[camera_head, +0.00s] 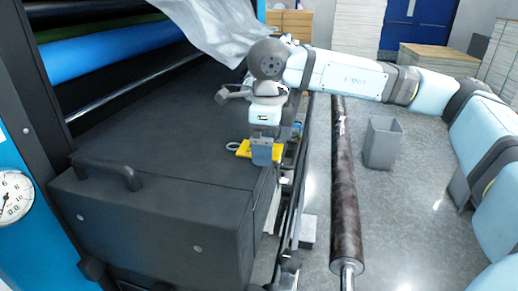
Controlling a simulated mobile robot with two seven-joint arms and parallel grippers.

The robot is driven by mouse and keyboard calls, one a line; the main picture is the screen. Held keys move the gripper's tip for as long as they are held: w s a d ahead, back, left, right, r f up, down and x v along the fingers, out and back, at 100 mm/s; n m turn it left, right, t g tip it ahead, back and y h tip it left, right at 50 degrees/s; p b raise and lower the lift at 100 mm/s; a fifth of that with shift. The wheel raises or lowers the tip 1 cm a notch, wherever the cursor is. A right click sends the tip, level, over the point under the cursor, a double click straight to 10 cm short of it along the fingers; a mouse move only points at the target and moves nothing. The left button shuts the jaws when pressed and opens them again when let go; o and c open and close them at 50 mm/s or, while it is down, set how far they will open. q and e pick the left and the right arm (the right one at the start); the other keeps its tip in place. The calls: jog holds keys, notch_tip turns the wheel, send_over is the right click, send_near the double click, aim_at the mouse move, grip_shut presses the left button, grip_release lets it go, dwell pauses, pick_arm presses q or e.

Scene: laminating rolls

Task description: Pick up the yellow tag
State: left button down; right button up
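The yellow tag (244,149) lies on the dark top of the laminating machine (170,140), close to its right edge. A pale loop or ring (232,146) shows at its left end. My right gripper (262,158) points down over the tag, and its fingers cover the tag's middle. Yellow shows on both sides of the fingers. I cannot tell whether the fingers are open or closed on the tag. My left gripper is not in view.
A long dark roll (344,190) lies right of the machine, with a grey bin (381,143) beyond it. A black handle (110,172) rises at the machine's front left. Clear film (215,30) hangs at the back. The machine's top left of the tag is clear.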

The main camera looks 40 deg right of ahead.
jog(key=shift+c, duration=0.4)
jog(key=c, duration=0.9)
jog(key=shift+c, duration=0.2)
jog(key=shift+r, duration=0.1)
notch_tip(320, 180, up, 20)
jog(key=shift+p, duration=0.4)
